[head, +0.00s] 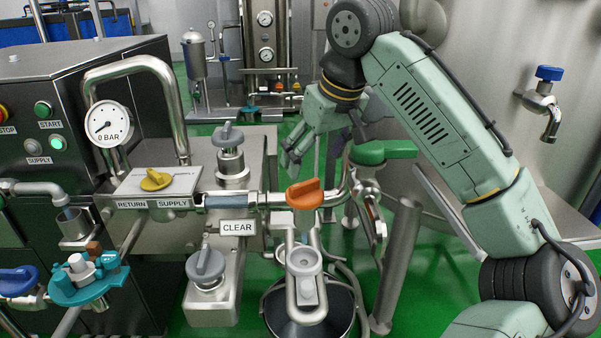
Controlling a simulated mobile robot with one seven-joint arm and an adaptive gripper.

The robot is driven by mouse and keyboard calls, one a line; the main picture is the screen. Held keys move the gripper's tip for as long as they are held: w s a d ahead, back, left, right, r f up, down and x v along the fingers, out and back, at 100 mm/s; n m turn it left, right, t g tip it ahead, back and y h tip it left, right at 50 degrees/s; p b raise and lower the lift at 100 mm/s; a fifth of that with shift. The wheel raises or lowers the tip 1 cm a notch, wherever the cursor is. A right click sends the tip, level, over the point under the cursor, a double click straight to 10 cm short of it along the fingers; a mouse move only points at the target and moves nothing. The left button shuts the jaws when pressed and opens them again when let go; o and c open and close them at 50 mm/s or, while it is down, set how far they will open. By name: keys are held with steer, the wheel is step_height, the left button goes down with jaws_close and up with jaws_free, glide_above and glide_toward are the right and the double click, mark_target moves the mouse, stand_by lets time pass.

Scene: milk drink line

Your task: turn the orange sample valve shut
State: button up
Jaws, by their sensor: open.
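The orange valve handle (305,194) sits on the pipe run in the middle of the head view. It is a short flat lever, lying roughly left to right with a slight tilt. My gripper (291,158) reaches down from the upper right, behind and above the orange handle. Its fingers are apart and hold nothing. A gap shows between the gripper and the handle, though the depth is hard to judge.
A green lever (384,151) stands close right of my gripper. A CLEAR sign (237,228) hangs below the pipe. A gauge (108,123) reads near 0 BAR.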

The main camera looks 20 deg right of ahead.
mark_target(305, 183)
steer(key=x, duration=0.6)
steer(key=shift+w+a+f, duration=0.1)
steer(key=shift+w+f, duration=0.1)
steer(key=shift+f, duration=0.15)
steer(key=shift+c, duration=0.3)
steer(key=c, duration=1.1)
